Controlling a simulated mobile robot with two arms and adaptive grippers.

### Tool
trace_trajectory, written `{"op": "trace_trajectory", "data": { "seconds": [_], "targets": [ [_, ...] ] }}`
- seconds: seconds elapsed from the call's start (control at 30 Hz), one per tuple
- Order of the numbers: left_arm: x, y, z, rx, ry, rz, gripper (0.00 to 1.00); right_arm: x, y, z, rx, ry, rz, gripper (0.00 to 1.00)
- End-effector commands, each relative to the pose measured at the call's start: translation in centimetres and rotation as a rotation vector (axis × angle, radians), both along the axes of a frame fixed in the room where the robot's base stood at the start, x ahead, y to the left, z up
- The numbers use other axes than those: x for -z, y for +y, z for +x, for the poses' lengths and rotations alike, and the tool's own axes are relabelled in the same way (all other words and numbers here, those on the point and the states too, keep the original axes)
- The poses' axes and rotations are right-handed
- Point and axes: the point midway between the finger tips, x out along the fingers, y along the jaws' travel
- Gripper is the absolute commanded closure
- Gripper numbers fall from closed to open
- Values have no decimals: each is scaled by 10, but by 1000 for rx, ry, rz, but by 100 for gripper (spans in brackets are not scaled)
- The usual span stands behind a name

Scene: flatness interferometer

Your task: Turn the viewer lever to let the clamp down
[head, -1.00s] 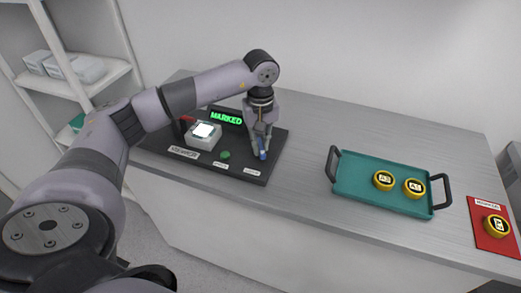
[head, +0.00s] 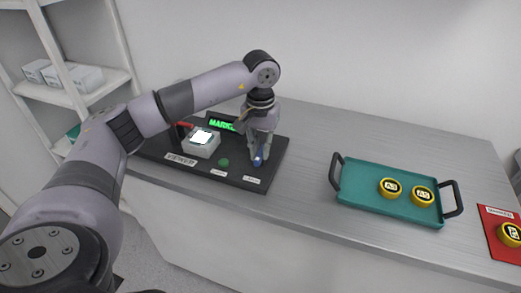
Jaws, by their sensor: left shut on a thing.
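The viewer (head: 201,143) is a pale box with a bright white top, standing on a black base plate (head: 235,178). A green lit display behind it reads "MARKED", partly covered by my gripper. My right gripper is not in view.
A green button (head: 224,162) sits left of the lever. A teal tray (head: 365,198) with black handles holds two yellow-rimmed round pieces (head: 389,188). A red mat (head: 491,222) with another yellow piece (head: 510,234) lies far right. Bare counter separates plate and tray.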

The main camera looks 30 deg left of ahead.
Motion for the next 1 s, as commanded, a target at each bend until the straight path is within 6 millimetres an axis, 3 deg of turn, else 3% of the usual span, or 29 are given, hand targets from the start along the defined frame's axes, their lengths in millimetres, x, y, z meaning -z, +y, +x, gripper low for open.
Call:
{"op": "trace_trajectory", "data": {
  "seconds": [0.33, 0.37, 0.63, 1.0],
  "targets": [
    [-1, 0, 0, 0, -2, 0, 100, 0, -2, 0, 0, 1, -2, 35],
    [-1, 0, 0, 0, -2, 0, 85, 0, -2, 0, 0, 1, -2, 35],
    [-1, 0, 0, 0, -1, 0, 67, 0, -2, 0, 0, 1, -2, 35],
    [-5, 0, 1, 0, -2, 0, 67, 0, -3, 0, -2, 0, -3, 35]
  ]
}}
